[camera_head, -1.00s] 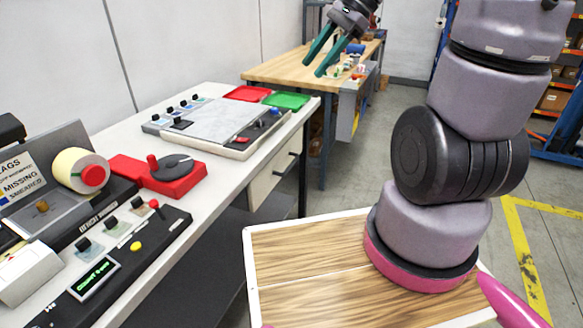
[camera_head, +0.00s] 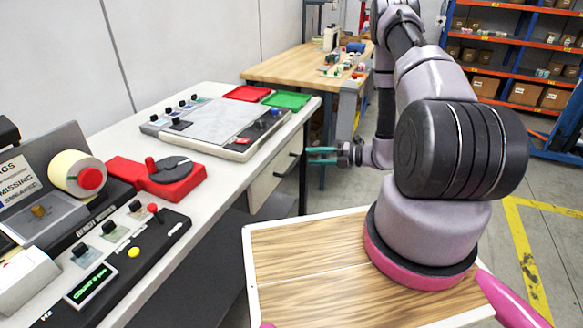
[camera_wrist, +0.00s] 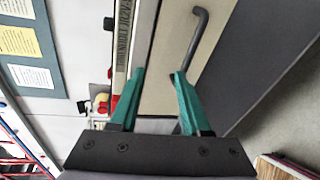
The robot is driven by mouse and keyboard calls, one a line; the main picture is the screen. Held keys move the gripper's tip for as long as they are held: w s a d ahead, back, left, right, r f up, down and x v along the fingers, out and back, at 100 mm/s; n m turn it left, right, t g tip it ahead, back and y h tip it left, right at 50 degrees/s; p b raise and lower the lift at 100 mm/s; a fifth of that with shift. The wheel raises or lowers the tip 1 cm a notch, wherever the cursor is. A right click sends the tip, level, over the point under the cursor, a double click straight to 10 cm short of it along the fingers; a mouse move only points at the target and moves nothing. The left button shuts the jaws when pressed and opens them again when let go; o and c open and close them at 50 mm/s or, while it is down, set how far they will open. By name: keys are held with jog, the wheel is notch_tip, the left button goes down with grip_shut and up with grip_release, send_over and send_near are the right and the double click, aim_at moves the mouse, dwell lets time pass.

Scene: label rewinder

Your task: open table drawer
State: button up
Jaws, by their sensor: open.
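The table drawer (camera_head: 262,183) is a pale front under the right end of the white table (camera_head: 222,160). It looks shut. Its dark bar handle (camera_head: 288,165) also shows in the wrist view (camera_wrist: 196,40), up and right of centre. My gripper (camera_head: 312,156) is at handle height, just right of the drawer, with its green fingers pointing left towards it. In the wrist view my gripper (camera_wrist: 158,84) is open and empty. The handle lies ahead of the right finger, and I cannot tell whether they touch.
Red tray (camera_head: 247,93) and green tray (camera_head: 287,100) sit on the table's far end. A wooden workbench (camera_head: 300,72) stands behind. A dark lower shelf (camera_head: 190,265) is under the table. Clear floor lies to the right.

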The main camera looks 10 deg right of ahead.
aim_at(291, 165)
notch_tip(291, 165, down, 5)
jog(key=d+m+t+h, duration=0.1)
jog(key=m, duration=0.2)
jog(key=x, duration=1)
jog(key=shift+s+a+r, duration=0.1)
jog(key=shift+s+a, duration=0.05)
grip_shut()
dwell(0.8)
